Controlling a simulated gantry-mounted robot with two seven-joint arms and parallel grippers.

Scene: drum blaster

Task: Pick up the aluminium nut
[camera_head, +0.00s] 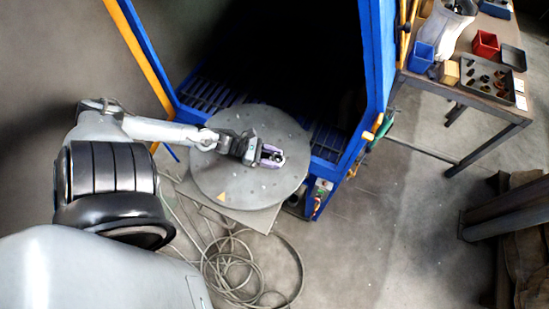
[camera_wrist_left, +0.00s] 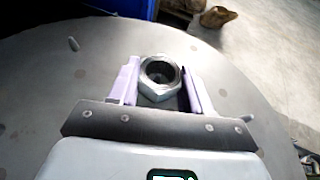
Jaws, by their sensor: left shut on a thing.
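The aluminium nut (camera_wrist_left: 157,90) is a silver hexagonal ring between the purple fingers of my left gripper (camera_wrist_left: 158,82) in the left wrist view. My left gripper is shut on it. In the head view the left gripper (camera_head: 272,155) is over the round grey turntable (camera_head: 222,180), with the small nut (camera_head: 278,158) at its fingertips. I cannot tell whether the nut touches the turntable. My right gripper is not in view.
The blue-framed blaster cabinet (camera_head: 378,70) stands open behind the turntable. A bench at the right holds a blue bin (camera_head: 420,57), a red bin (camera_head: 485,44) and a tray of small parts (camera_head: 488,78). Cables (camera_head: 240,265) lie coiled on the floor in front.

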